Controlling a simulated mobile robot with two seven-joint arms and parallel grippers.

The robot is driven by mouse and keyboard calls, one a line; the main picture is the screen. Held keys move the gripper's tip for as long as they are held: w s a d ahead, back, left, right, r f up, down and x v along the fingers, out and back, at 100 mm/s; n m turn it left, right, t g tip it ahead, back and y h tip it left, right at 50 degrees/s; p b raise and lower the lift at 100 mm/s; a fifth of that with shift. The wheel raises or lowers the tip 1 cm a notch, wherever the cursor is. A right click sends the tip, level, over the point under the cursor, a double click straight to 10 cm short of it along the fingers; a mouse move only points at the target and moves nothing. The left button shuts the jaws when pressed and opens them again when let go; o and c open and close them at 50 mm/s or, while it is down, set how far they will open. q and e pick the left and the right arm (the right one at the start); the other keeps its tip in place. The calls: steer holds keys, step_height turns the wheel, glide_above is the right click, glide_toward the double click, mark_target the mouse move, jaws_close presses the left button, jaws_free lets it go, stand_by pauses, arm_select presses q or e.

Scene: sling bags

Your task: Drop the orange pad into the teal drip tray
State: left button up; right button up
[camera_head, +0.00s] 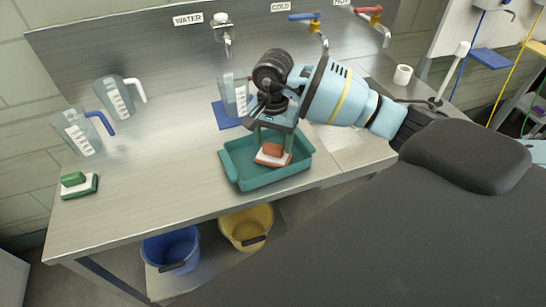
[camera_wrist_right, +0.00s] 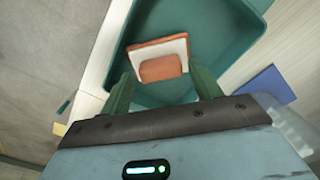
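The orange pad (camera_head: 272,154), with an orange grip block on a white layer and an orange base, is inside the teal drip tray (camera_head: 233,176). It appears to lie on the tray floor. My right gripper (camera_head: 273,142) is above the tray, pointing down over the pad. In the right wrist view its two green fingers stand apart (camera_wrist_right: 163,84), with a gap to the grip block. The pad (camera_wrist_right: 161,68) shows just beyond the fingertips, inside the tray (camera_wrist_right: 205,28). My left gripper is not in view.
A green pad (camera_head: 79,185) lies at the counter's left. Two clear jugs (camera_head: 77,132) (camera_head: 118,98) stand behind it. Another jug (camera_head: 234,95) stands on a blue mat (camera_head: 226,117) behind the tray. Blue (camera_head: 170,250) and yellow (camera_head: 246,226) buckets are below. The counter left of the tray is clear.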

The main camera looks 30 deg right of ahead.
steer(key=shift+o, duration=1.1)
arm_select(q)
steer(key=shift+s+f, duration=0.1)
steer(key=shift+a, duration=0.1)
arm_select(e)
steer(key=shift+r, duration=0.15)
step_height(320, 180, up, 7)
steer(key=shift+f, duration=0.15)
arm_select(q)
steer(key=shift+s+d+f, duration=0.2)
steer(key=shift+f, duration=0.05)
arm_select(e)
steer(key=shift+r, duration=0.4)
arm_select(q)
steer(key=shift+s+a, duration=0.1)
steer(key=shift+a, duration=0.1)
arm_select(e)
steer(key=shift+f, duration=0.1)
